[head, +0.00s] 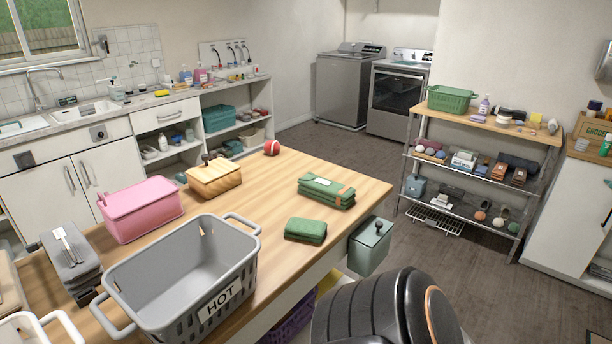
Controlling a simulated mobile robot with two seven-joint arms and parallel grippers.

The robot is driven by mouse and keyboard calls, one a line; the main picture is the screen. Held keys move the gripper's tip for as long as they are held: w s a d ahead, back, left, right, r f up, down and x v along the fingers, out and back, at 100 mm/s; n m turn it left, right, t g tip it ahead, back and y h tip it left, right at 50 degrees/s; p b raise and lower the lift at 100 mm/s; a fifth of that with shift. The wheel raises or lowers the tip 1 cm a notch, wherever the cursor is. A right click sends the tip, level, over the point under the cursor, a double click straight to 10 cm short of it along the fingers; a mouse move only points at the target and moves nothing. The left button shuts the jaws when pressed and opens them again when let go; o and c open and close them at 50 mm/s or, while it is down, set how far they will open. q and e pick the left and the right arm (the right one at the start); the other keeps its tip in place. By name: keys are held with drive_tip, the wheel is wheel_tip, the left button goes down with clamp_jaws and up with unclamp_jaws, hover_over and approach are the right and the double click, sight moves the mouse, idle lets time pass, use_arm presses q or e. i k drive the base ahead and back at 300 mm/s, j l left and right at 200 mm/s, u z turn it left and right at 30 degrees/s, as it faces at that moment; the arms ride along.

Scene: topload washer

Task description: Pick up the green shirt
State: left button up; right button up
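Two green folded cloth items lie on the wooden table. The smaller, plain green folded cloth (306,230) is near the table's right front edge. The larger green folded cloth (327,190) lies behind it, looks layered, and has a light label and a tan patch. I cannot tell for sure which is the green shirt. The two are apart, and nothing touches either from above. Neither of my grippers is in view. A black rounded part of my own arm fills the bottom centre right.
On the wooden table (280,169) stand a grey basket marked HOT (222,301), a pink bin (142,211), a wooden box (214,179), a red ball (272,147) and grey folded cloths (72,260). A green lidded bin (370,246) hangs at the right edge. Table surface around the green cloths is clear.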

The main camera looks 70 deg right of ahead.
sight(332, 193)
drive_tip(key=k+l+u, duration=0.25)
drive_tip(key=l, duration=0.15)
drive_tip(key=k+l+u, duration=0.1)
drive_tip(key=l+u, duration=0.15)
drive_tip(key=l, duration=0.2)
drive_tip(key=k+l+u, duration=0.15)
drive_tip(key=l, duration=0.25)
drive_tip(key=k+l+u, duration=0.2)
drive_tip(key=k+l, duration=0.75)
drive_tip(key=i+l+u, duration=0.05)
drive_tip(key=l, duration=0.05)
